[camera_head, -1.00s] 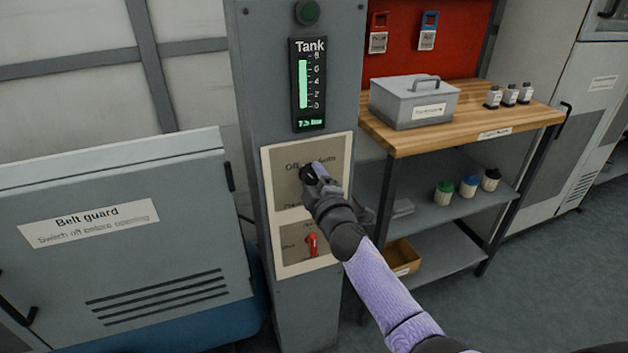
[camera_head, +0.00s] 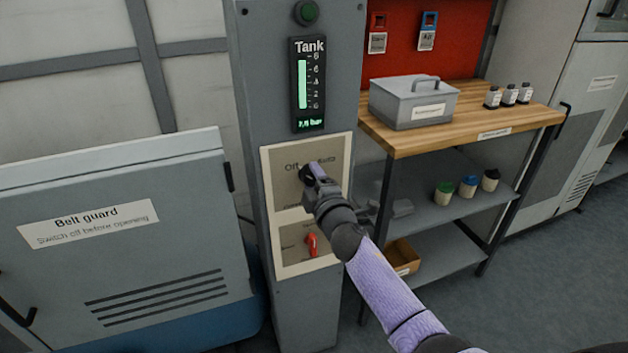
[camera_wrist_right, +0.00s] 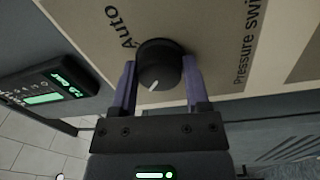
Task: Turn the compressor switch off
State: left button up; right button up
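The compressor switch is a round black knob on the beige panel (camera_head: 280,190), between "Off" and "Auto" labels. In the head view it is largely hidden by my right gripper (camera_head: 308,174). In the right wrist view the knob (camera_wrist_right: 160,65) sits between the two fingers of my right gripper (camera_wrist_right: 160,75), which lie close against both its sides. Its white pointer line faces away from "Auto", toward the "Off" side; the "Off" word is hidden there. My left gripper is not in view.
A red lever (camera_head: 311,244) sits lower on the panel. The tank gauge (camera_head: 309,85) above reads about 7.5 bar. The belt guard cabinet (camera_head: 120,240) stands left. A wooden-topped bench (camera_head: 470,125) with a grey box (camera_head: 412,103) and bottles stands right.

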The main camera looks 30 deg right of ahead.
jog(key=o, duration=0.5)
jog(key=shift+c, duration=0.2)
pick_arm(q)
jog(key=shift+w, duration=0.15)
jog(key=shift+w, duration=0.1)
pick_arm(e)
jog(key=shift+s+a, duration=0.1)
jog(key=shift+s, duration=0.2)
pick_arm(q)
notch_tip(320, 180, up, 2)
jog(key=p, duration=0.2)
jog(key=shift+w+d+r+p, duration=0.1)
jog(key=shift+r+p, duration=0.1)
jog(key=shift+p, duration=0.1)
pick_arm(e)
jog(key=v, duration=0.9)
jog(key=shift+s, duration=0.15)
